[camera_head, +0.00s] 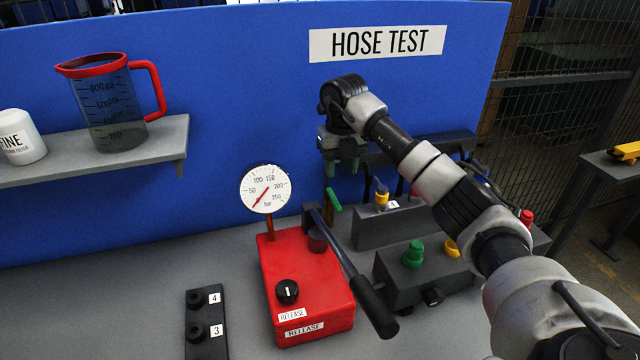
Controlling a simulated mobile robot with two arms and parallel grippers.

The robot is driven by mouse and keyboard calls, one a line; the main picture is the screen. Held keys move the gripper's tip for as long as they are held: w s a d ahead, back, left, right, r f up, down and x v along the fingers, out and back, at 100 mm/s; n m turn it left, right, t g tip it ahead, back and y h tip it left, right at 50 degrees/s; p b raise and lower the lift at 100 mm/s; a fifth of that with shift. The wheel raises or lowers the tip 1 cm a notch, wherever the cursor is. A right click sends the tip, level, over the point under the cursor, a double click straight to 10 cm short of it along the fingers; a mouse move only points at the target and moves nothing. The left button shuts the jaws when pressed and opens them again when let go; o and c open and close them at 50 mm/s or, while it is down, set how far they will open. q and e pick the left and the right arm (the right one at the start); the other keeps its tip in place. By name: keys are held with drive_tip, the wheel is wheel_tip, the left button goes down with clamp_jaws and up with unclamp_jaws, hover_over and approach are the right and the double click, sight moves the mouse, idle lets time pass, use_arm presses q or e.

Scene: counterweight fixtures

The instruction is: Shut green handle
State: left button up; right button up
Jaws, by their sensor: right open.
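My right gripper (342,168) points down above the green handle, close to the blue panel. My left gripper is out of view.
A red pump box (305,285) with a round gauge (267,189) and a long black lever (372,300) stands in front. A grey box with a green knob (413,254) is to its right. A jug (112,105) stands on the left shelf (150,150).

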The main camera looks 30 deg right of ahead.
drive_tip(key=p, duration=0.1)
hover_over(339, 207)
drive_tip(key=f, duration=0.4)
drive_tip(key=shift+s+a+f, duration=0.1)
drive_tip(key=shift+s, duration=0.1)
drive_tip(key=f, duration=0.1)
drive_tip(key=f+p, duration=0.1)
drive_tip(key=f, duration=0.3)
drive_tip(key=shift+w+f, duration=0.25)
drive_tip(key=shift+w, duration=0.05)
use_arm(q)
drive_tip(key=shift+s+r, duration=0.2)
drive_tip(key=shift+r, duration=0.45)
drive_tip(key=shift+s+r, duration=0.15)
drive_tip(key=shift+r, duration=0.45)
use_arm(e)
drive_tip(key=shift+s+f, duration=0.1)
drive_tip(key=shift+f, duration=0.25)
clamp_jaws()
